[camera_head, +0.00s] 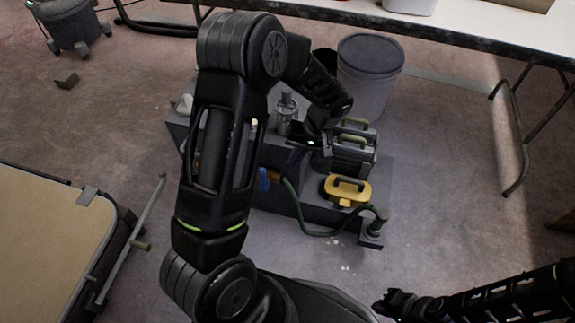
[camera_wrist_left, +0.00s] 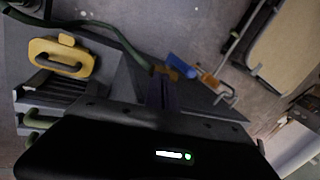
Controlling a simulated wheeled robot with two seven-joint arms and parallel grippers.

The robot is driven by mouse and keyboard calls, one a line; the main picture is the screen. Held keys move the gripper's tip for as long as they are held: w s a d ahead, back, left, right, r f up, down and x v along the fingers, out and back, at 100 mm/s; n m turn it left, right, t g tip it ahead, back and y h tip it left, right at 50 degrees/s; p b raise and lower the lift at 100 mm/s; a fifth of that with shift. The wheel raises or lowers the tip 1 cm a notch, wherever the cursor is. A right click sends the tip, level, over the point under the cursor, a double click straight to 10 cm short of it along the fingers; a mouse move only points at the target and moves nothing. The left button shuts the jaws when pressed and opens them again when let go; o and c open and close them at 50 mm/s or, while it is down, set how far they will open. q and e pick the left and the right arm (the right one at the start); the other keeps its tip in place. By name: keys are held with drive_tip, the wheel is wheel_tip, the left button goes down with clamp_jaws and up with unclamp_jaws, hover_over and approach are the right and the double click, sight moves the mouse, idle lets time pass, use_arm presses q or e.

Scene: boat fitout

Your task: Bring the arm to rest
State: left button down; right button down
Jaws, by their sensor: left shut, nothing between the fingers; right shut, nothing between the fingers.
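My left arm (camera_head: 215,150) comes up from the bottom and bends over the grey block in the head view. My left gripper (camera_head: 297,154) points down near the handled grey parts (camera_head: 352,147), its fingers partly hidden by the arm. In the left wrist view the left gripper's fingers (camera_wrist_left: 162,92) are together with nothing between them. My right gripper (camera_head: 392,303) is at the bottom right of the head view, low and away from the block, shut and empty.
A yellow handled part (camera_head: 347,190) and a green hose (camera_head: 315,231) lie beside the left gripper. A grey bucket (camera_head: 369,80) stands behind. A white table (camera_head: 470,30) crosses the back. A beige-topped panel (camera_head: 45,240) is at left. Floor at right is open.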

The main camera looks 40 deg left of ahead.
use_arm(q)
drive_tip(key=shift+v, duration=0.8)
drive_tip(key=d+f+m+t+h, duration=0.25)
drive_tip(key=d+f, duration=0.25)
drive_tip(key=d, duration=0.3)
drive_tip(key=d+f+m+t+h, duration=0.1)
drive_tip(key=d+f+m+h, duration=0.25)
drive_tip(key=d, duration=0.45)
drive_tip(key=s+d+f+n+h, duration=0.1)
drive_tip(key=s+d+f, duration=0.25)
drive_tip(key=s, duration=0.45)
drive_tip(key=s+d+f, duration=0.3)
drive_tip(key=s+d, duration=0.1)
drive_tip(key=s, duration=0.5)
wheel_tip(320, 180, up, 22)
drive_tip(key=p, duration=2.2)
drive_tip(key=shift+s+d+f+h, duration=0.2)
drive_tip(key=shift+s+h, duration=0.1)
drive_tip(key=shift+s, duration=0.15)
